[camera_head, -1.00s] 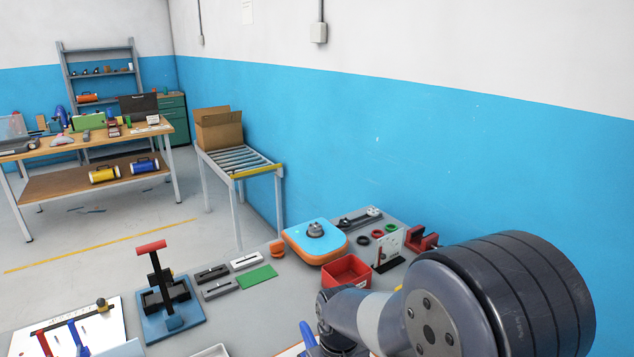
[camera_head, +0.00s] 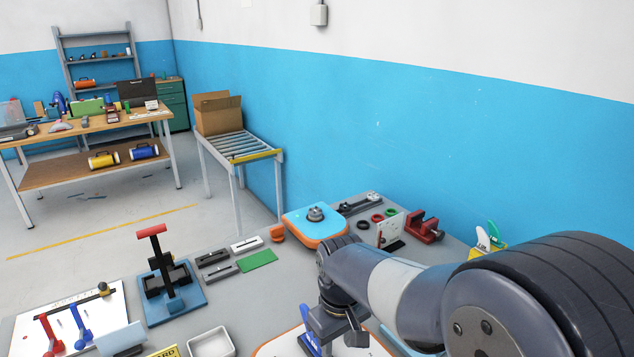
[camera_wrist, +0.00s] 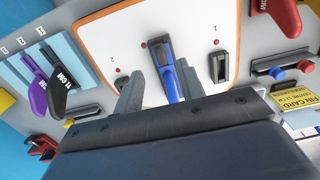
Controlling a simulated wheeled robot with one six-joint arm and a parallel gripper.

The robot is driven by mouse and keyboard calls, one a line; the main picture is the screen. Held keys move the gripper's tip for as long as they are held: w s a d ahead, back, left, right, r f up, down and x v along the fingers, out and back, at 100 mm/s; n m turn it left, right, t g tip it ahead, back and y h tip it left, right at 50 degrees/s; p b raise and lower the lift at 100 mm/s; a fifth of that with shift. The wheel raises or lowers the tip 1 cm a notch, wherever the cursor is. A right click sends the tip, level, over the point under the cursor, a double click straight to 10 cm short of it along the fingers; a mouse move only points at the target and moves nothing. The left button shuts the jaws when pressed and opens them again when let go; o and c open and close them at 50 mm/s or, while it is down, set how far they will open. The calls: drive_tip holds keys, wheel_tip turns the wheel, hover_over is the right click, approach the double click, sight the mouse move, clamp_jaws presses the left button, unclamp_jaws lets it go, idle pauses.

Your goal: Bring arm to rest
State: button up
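My arm reaches in from the lower right of the head view, over the grey worktable. My gripper (camera_head: 335,335) is low in that view, above a white board with an orange edge (camera_head: 290,343). In the wrist view my gripper (camera_wrist: 160,90) shows two grey fingers standing apart. A blue object with a dark top (camera_wrist: 170,75) appears between them, over the white board (camera_wrist: 210,20), with a gap to the left finger. The right finger looks close to it; I cannot tell whether they touch. The gripper appears open.
A blue stand with a red handle (camera_head: 168,285), a blue-orange board (camera_head: 315,228), a white tray (camera_head: 210,343) and a red clamp (camera_head: 424,228) are on the table. Purple and black fins (camera_wrist: 45,85) are in the wrist view. A roller table (camera_head: 240,150) stands behind.

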wheel_tip(320, 180, down, 7)
drive_tip(key=shift+s+r, duration=0.1)
drive_tip(key=shift+r, duration=0.05)
drive_tip(key=shift+r+m, duration=0.15)
drive_tip(key=shift+m, duration=0.35)
drive_tip(key=m, duration=0.5)
drive_tip(key=shift+a, duration=0.15)
drive_tip(key=m, duration=0.6)
drive_tip(key=shift+a+m, duration=0.15)
drive_tip(key=shift+m, duration=0.15)
drive_tip(key=shift+r+p, duration=0.6)
drive_tip(key=shift+f, duration=0.1)
